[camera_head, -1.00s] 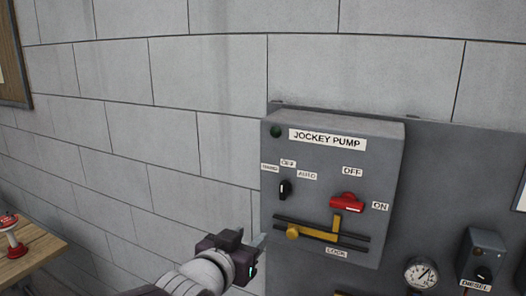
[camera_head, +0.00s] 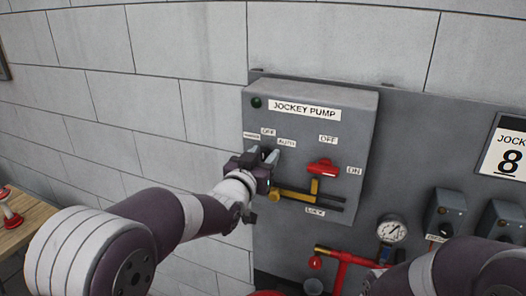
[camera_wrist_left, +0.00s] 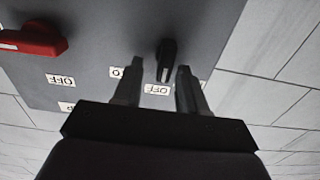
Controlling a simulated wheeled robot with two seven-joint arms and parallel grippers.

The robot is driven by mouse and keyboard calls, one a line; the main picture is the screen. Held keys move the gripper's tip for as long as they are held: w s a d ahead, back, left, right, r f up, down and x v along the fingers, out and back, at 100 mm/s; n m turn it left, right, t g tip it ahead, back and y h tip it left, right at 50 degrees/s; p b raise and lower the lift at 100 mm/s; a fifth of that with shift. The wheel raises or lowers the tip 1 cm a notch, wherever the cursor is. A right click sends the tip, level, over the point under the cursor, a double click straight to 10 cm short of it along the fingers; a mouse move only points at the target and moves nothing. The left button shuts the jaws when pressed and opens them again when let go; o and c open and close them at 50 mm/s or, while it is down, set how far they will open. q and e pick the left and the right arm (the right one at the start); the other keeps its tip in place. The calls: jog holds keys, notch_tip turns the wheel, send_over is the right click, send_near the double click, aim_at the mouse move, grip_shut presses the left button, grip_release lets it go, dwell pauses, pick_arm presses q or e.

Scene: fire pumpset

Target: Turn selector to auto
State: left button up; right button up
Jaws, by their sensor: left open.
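The grey jockey pump box (camera_head: 355,125) is on the wall panel, with HAND, OFF (camera_head: 268,132) and AUTO (camera_head: 286,142) labels. My left gripper (camera_head: 263,157) is in front of the box's left part, just below these labels, and hides the selector in the head view. In the left wrist view, the small black selector knob (camera_wrist_left: 166,60) stands between the two open fingertips (camera_wrist_left: 160,68), nearer the right one. The picture there is upside down, and the knob points roughly towards the OFF label (camera_wrist_left: 157,89). Whether a finger touches it I cannot tell.
A red switch handle (camera_head: 322,167) and a yellow lock bar (camera_head: 290,195) are right of my left gripper on the same box. A gauge (camera_head: 391,230), red pipes (camera_head: 345,258) and smaller boxes are lower right. A wooden table (camera_head: 22,222) is far left.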

pick_arm(q)
jog(key=shift+w+a+f, duration=0.1)
jog(key=shift+w+f, duration=0.05)
jog(key=shift+w, duration=0.2)
jog(key=c, duration=0.5)
grip_shut()
jog(key=shift+f+b, duration=0.15)
jog(key=shift+b, duration=0.35)
jog(key=m+b, duration=0.2)
jog(key=b, duration=0.2)
jog(key=m+b, duration=0.2)
jog(key=b, duration=0.1)
jog(key=m+b, duration=0.3)
jog(key=b, duration=0.1)
jog(key=shift+d+f+b, duration=0.2)
jog(key=shift+d+b, duration=0.1)
jog(key=shift+s+r+m+b, duration=0.15)
jog(key=shift+s+m+b, duration=0.05)
jog(key=shift+m+b, duration=0.75)
pick_arm(e)
notch_tip(320, 180, down, 15)
jog(key=shift+w+r, duration=0.2)
jog(key=shift+w, duration=0.05)
jog(key=shift+a, duration=0.1)
